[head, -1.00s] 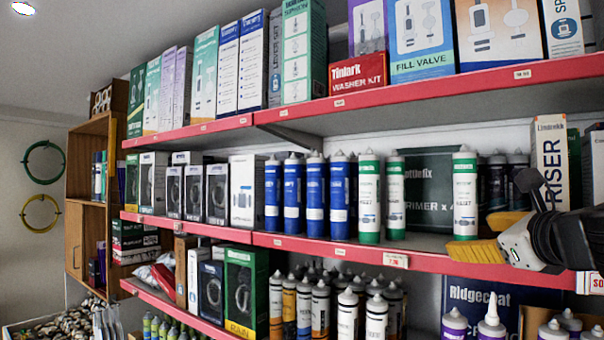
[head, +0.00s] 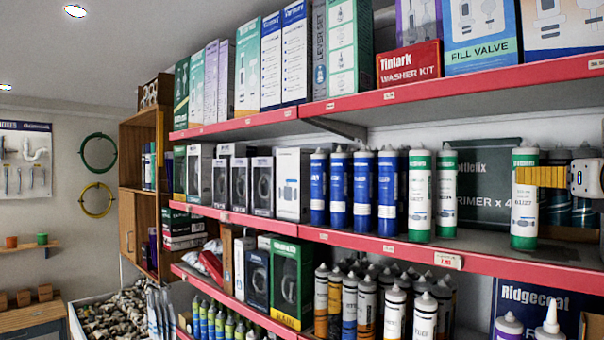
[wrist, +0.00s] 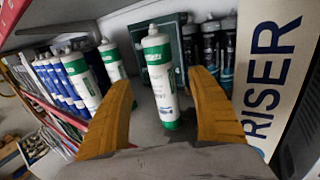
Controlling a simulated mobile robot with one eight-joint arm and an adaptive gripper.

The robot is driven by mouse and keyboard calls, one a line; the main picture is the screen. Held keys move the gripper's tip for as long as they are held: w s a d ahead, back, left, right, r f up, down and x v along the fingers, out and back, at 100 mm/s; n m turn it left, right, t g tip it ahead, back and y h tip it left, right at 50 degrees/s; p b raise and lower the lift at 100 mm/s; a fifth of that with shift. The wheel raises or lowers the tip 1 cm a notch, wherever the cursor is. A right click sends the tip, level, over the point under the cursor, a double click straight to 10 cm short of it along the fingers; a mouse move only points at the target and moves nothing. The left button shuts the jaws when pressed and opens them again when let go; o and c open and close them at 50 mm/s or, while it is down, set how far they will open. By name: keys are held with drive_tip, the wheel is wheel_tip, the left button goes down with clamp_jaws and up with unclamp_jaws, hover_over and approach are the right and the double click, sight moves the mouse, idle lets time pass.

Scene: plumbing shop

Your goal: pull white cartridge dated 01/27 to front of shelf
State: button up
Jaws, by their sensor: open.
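A white cartridge with green top and bottom bands (head: 525,215) stands upright on the middle red-edged shelf (head: 480,268), near its front edge. Its small print is too small to read surely. My gripper (head: 542,177) has yellow fingers and is at this cartridge's upper part, from the right. In the wrist view the cartridge (wrist: 160,80) stands between my open fingers (wrist: 163,92), with a gap on each side. Two similar white-and-green cartridges stand to the left, one in front (head: 420,200) and one beside it (head: 447,195).
Blue cartridges (head: 362,195) stand further left. A dark green primer box (head: 485,185) and dark cartridges (wrist: 209,50) are behind. A large white box lettered RISER (wrist: 280,60) is close to my right finger. The upper shelf (head: 470,90) hangs above.

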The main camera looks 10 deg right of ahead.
sight(525, 194)
drive_tip(key=p+x, duration=0.1)
drive_tip(key=x, duration=0.7)
drive_tip(key=shift+w+d+p, duration=0.2)
drive_tip(key=shift+w+p, duration=0.15)
drive_tip(key=c, duration=1.5)
